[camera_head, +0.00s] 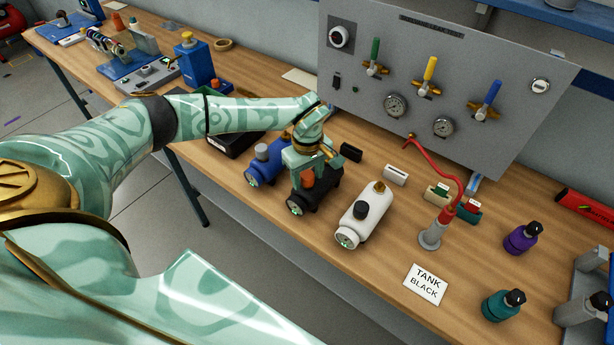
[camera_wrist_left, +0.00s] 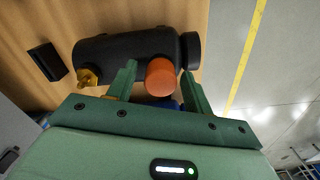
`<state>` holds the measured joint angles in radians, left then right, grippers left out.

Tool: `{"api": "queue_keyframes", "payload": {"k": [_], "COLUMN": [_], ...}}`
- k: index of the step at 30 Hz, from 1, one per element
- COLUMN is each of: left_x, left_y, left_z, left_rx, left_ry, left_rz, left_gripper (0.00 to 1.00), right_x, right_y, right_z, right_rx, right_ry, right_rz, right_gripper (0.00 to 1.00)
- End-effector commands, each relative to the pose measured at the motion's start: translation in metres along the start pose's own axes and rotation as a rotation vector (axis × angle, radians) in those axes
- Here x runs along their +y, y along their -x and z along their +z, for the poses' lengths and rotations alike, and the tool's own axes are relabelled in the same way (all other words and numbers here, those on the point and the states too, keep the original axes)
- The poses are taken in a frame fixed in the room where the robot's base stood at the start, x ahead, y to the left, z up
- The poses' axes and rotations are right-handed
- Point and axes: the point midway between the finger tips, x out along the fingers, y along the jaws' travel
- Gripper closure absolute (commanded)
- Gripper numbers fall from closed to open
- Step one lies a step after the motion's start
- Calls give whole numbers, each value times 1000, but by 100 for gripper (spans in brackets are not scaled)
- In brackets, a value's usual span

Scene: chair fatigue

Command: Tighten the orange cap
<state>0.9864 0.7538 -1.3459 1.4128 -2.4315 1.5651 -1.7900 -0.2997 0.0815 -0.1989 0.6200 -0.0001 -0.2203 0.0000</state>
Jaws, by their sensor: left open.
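The orange cap (camera_head: 307,178) sits on top of the black tank (camera_head: 312,199), which lies on its side on the wooden bench. The cap also shows in the left wrist view (camera_wrist_left: 161,78), against the black tank (camera_wrist_left: 115,47). My left gripper (camera_head: 312,164) is over the black tank, its jaws open. In the left wrist view its two fingers (camera_wrist_left: 159,82) stand on either side of the cap, with a visible gap on each side. My right gripper is not in view.
A blue tank (camera_head: 263,163) lies left of the black one and a white tank (camera_head: 368,217) right of it. A "TANK BLACK" card (camera_head: 425,284) and a red-hosed stand (camera_head: 431,236) are further right. A grey panel (camera_head: 440,50) with gauges and valves stands behind.

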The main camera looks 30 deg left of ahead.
Motion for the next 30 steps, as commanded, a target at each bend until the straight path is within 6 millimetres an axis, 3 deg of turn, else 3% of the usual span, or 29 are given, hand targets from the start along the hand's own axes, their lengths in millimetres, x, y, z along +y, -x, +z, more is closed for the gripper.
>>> {"api": "queue_keyframes", "payload": {"k": [4, 12, 20, 26, 30], "left_x": [0, 0, 0, 0, 0], "left_y": [2, 0, 2, 0, 0], "left_z": [0, 0, 0, 0, 0], "left_rx": [-1, 0, 0, 0, 0], "left_ry": [156, 185, 503, 521, 520], "left_rz": [-1, -1, -1, -1, -1], "left_gripper": [49, 49, 49, 49, 88], "right_x": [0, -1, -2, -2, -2], "right_y": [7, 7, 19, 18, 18], "right_z": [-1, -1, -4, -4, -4], "right_rx": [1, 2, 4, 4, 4], "right_ry": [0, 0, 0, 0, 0], "right_rz": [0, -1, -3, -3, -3], "right_gripper": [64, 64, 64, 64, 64]}}
